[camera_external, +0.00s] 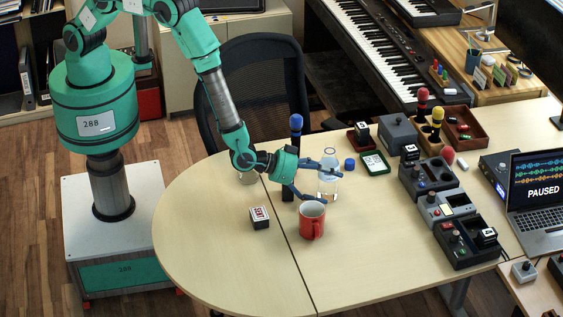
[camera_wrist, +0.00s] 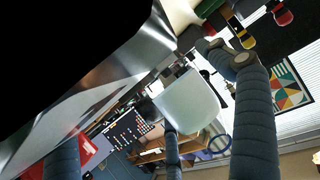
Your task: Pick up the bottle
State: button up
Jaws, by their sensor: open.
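A clear bottle (camera_external: 328,183) with a narrow neck stands upright on the pale table (camera_external: 200,235). My gripper (camera_external: 329,179) reaches in from the left, its blue fingers spread open at the bottle. The bottle seems to be between the fingers, but I cannot tell whether they touch it. In the wrist view, blue fingers spread around a whitish translucent shape (camera_wrist: 190,104), probably the bottle; the picture is tilted and the bottle's outline is unclear there.
A red mug (camera_external: 312,221) stands just in front of the bottle, close to the lower finger. A small labelled box (camera_external: 259,217) lies to the left. A blue knob-like object (camera_external: 349,164) and a green-framed device (camera_external: 375,163) are right of the bottle. The table's front is clear.

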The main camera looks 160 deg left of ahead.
aim_at(328, 154)
dwell(0.3)
jog(key=c, duration=1.5)
jog(key=shift+r, duration=0.4)
jog(key=shift+r+p, duration=0.7)
jog(key=shift+r, duration=3.9)
